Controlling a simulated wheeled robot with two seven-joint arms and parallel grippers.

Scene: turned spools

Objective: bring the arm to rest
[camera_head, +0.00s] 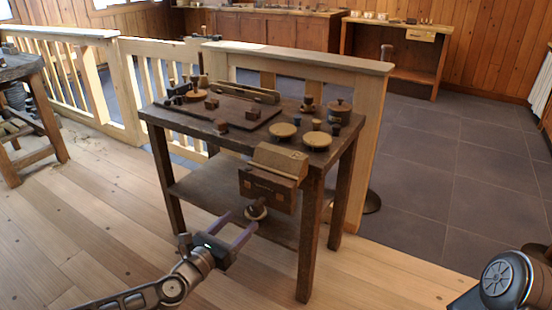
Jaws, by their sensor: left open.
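My left gripper (240,224) is at the end of my left arm, which comes in from the bottom left. Its two purplish fingers are apart, and nothing shows between them. It is in front of the dark wooden table (325,160) in the picture, below tabletop height.
A wooden box (270,187) hangs at the table's front right. A tray (240,112), round discs (283,130) and several small turned pieces stand on top. A wooden railing (375,110) runs behind. Another table (15,70) stands left. The plank floor (110,220) is clear at front left.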

